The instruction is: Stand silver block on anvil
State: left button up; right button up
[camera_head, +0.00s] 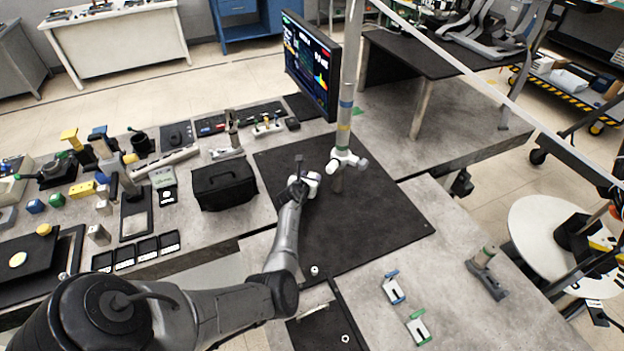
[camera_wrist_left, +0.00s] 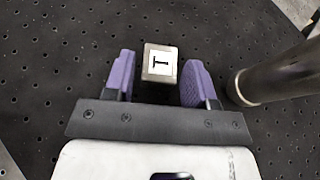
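A silver block (camera_wrist_left: 160,63) with a white top face marked with a black T sits on the black perforated mat (camera_head: 385,215). My left gripper (camera_wrist_left: 158,75) is open, with one purple finger on each side of the block in the left wrist view. Narrow dark gaps show between block and fingers; I cannot tell how far above the mat the fingertips are. In the head view my left wrist is beside the upright pole, and its fingertips and the block cannot be made out. I cannot identify the anvil for sure. My right gripper is not in view.
The upright pole (camera_head: 348,75) with a white clamp stands on the mat, close to the right of my left gripper. A black case (camera_head: 224,187) and many small tools and blocks crowd the left bench. The mat's right part is clear. Green and blue-ended holders lie at lower right.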

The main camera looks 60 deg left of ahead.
pick_arm(q)
jog(key=c, duration=0.8)
